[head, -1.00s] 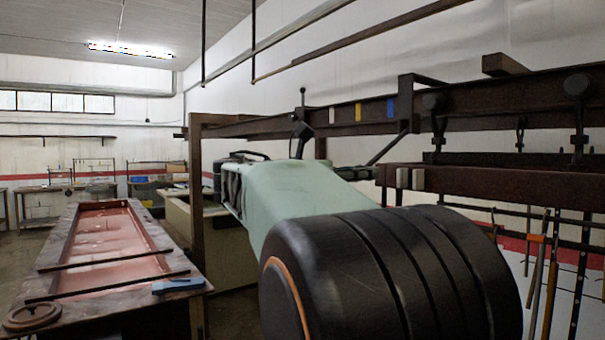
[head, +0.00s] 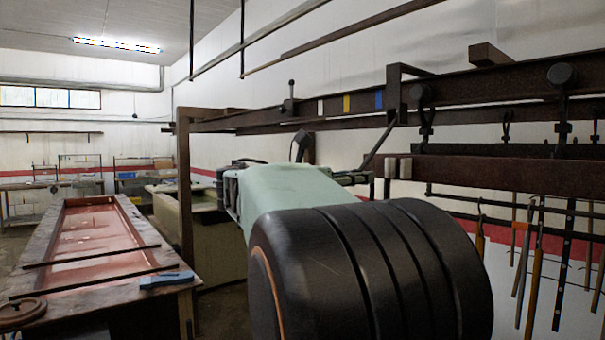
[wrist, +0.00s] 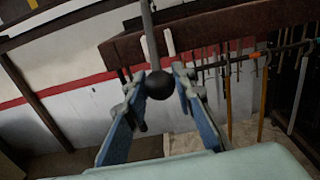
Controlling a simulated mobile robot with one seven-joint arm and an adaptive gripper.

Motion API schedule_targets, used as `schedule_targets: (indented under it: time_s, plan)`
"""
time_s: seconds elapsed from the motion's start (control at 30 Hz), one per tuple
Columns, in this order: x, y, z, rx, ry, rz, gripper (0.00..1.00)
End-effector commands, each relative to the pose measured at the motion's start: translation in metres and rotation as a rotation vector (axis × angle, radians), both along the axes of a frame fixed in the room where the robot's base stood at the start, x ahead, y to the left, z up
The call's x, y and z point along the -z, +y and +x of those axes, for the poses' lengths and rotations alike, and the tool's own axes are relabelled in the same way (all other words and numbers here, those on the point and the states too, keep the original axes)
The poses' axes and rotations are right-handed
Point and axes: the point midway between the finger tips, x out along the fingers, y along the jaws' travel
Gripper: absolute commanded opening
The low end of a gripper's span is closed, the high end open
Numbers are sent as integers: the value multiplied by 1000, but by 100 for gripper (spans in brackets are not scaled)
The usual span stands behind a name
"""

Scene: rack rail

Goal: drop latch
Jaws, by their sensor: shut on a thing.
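In the wrist view, a black ball knob (wrist: 159,86) sits at the lower end of a grey rod (wrist: 149,32) that runs up out of the picture. My gripper (wrist: 160,82) has its two blue fingers on either side of the knob, shut on it. In the head view, a short upright grey lever (head: 291,96) stands at the brown rail (head: 450,94). A small dark piece (head: 300,146) shows just below it; I cannot tell if it belongs to the latch. My gripper is mostly hidden behind my arm in the head view.
A lower brown beam (head: 510,177) with pale end blocks has several tools (head: 535,270) hanging under and beside it. A long bench with a red recessed top (head: 88,240) stands at the left, a blue object (head: 166,280) on it. White, yellow and blue tags mark the rail.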

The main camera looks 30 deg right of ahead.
Motion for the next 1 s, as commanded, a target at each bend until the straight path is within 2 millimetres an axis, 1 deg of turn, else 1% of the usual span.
schedule_targets:
  time_s: [0.17,0.5,0.77,1.0]
  plan:
    - [8,-6,0,3,2,3,10]
    - [28,-30,2,3,1,2,10]
    - [34,-39,2,3,3,2,10]
    - [45,-59,4,4,2,2,10]
